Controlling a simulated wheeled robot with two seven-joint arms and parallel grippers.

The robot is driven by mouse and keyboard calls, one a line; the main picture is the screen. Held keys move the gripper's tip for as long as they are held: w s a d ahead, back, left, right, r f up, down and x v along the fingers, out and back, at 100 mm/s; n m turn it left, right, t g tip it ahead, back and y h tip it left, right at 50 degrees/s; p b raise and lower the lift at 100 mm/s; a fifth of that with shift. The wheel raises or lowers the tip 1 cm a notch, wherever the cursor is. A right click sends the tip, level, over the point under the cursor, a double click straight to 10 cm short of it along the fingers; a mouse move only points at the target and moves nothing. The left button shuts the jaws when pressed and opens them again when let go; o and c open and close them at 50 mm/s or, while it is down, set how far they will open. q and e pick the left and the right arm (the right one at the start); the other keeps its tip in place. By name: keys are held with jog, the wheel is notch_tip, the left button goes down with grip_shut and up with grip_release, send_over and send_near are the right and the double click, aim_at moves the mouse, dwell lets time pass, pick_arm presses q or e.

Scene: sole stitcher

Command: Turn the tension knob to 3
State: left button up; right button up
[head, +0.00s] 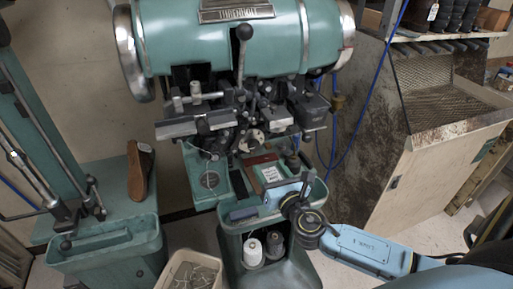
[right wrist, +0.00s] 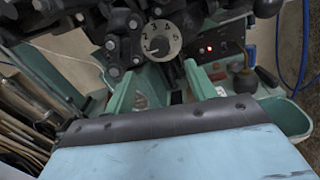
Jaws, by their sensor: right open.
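The tension knob (head: 250,140) is a small pale round dial on the front of the green sole stitcher (head: 225,45), low among the dark mechanism. In the right wrist view the knob (right wrist: 162,40) shows dark numerals around its rim and a dark mark near its middle. My left gripper is not in view.
Dark levers and linkages crowd around the knob. A green bin with thread spools (head: 253,250) stands below my gripper. A red-lit control box (right wrist: 207,48) is right of the knob.

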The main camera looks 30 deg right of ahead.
aim_at(255, 148)
jog(key=w, duration=0.3)
jog(key=w+d, duration=0.1)
jog(key=w, duration=0.5)
jog(key=shift+w+d, duration=0.3)
jog(key=shift+w, duration=0.1)
jog(key=c, duration=1)
jog(key=shift+f+m, duration=0.1)
jog(key=shift+m, duration=0.2)
